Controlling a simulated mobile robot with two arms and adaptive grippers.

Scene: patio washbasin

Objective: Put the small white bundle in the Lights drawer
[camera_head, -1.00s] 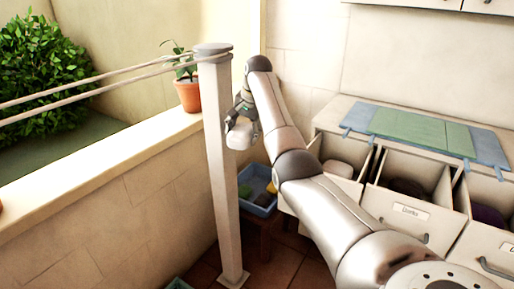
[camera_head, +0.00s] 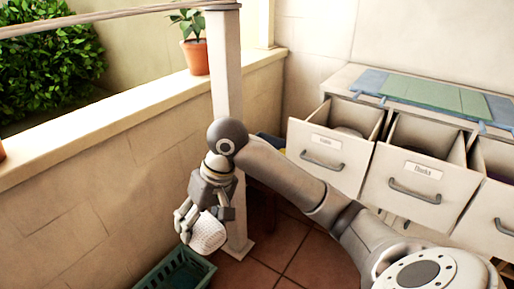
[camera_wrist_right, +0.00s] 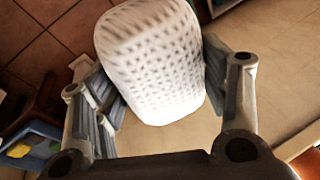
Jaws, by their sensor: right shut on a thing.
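The small white bundle (camera_head: 208,233) has a dimpled, woven-looking surface. My right gripper (camera_head: 203,219) is shut on it and holds it in the air in front of the post, above and beside a green basket. In the right wrist view the bundle (camera_wrist_right: 150,60) sits between the gripper's fingers (camera_wrist_right: 160,105). Several drawers stand open at the right. The leftmost drawer (camera_head: 318,163) has a small label that I cannot read surely, and a pale rounded thing lies inside. The middle drawer (camera_head: 415,195) has a label that seems to read Darks. My left gripper is not in view.
A pale post (camera_head: 226,75) stands behind my right gripper, with a rope (camera_head: 100,17) running left from it. The green basket (camera_head: 180,268) is on the tiled floor. A wall with a potted plant (camera_head: 196,52) runs along the left. A cloth-covered counter (camera_head: 430,92) tops the drawers.

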